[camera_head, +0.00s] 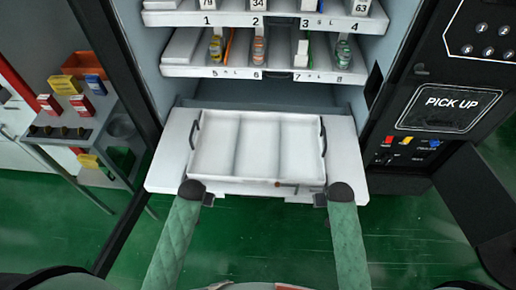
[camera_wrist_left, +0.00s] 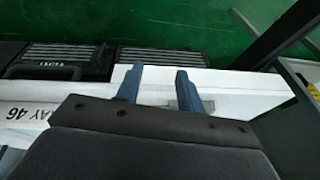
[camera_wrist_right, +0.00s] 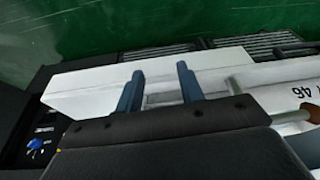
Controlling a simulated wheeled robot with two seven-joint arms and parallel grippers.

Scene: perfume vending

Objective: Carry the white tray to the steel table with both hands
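The white tray (camera_head: 258,145) lies level on a pulled-out white shelf (camera_head: 345,165) of the vending machine. It looks empty and has a dark left handle (camera_head: 194,134) and right handle (camera_head: 323,135). My left gripper (camera_head: 208,199) is at the shelf's front edge, near the tray's front left corner. My right gripper (camera_head: 320,200) is at the front right corner. Both wrist views show two blue fingers apart with nothing held, in the left (camera_wrist_left: 160,85) and in the right (camera_wrist_right: 158,88). Neither gripper is around a handle.
Vending shelves (camera_head: 258,72) with small bottles stand behind the tray. A black pick-up panel (camera_head: 450,107) is at the right. A grey cart (camera_head: 75,130) with small boxes stands at the left. Green floor (camera_head: 240,235) is open in front.

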